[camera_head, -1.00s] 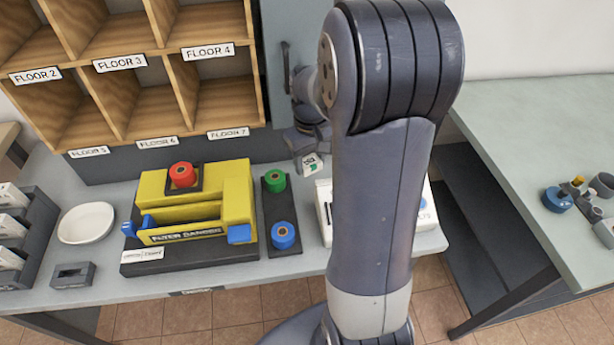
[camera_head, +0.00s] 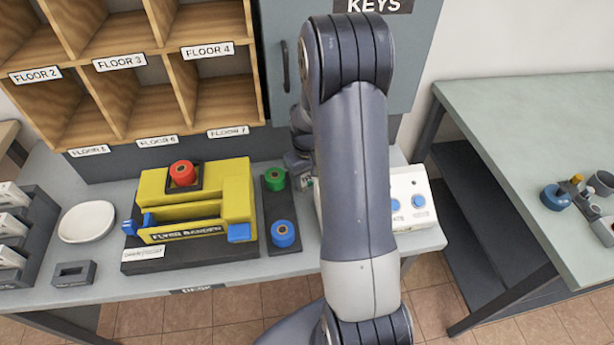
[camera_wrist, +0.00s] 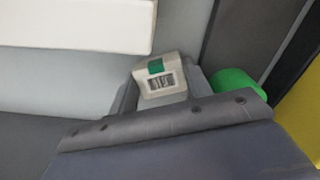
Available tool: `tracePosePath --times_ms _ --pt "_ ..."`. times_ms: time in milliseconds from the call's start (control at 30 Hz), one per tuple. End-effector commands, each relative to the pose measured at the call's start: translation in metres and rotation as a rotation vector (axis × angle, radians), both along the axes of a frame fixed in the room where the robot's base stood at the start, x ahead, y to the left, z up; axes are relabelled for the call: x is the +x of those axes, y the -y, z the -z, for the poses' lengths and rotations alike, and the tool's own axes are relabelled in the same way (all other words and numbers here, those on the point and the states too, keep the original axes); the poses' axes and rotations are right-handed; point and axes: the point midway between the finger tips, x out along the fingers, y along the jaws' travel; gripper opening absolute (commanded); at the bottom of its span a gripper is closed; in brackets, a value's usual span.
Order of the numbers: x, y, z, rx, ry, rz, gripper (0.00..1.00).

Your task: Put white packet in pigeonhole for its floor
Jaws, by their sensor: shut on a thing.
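The white packet (camera_wrist: 158,80) shows in the wrist view with a green patch and a small dark-printed label. My gripper (camera_wrist: 155,97) is shut on it. In the head view my gripper (camera_head: 304,176) is low over the desk, just right of the green-topped stamp, and my arm hides most of the packet. No floor number on the packet is legible. The wooden pigeonholes (camera_head: 163,50) stand at the back left, with FLOOR 2, 3 and 4 labels above and FLOOR 5, 6 and 7 below. The visible compartments look empty.
A yellow flyer bander (camera_head: 240,185) and a strip with green (camera_head: 274,180) and blue (camera_head: 283,234) knobs stand left of my gripper. A white device (camera_head: 414,190) stands right, partly behind my arm. A grey key cabinet (camera_head: 405,60) hangs behind. A white dish (camera_head: 87,222) lies left.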

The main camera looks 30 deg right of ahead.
Motion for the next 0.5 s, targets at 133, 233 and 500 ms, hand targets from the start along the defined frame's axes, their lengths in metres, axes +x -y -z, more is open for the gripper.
tracePosePath --times_ms 133,233,500 --pt "0.0005 0.0002 0.0004 0.000 0.001 0.000 0.24" --pt "0.0004 0.0002 0.0004 0.000 0.000 0.000 0.24" --pt "0.0002 0.0001 0.0041 0.000 0.000 0.000 0.55"
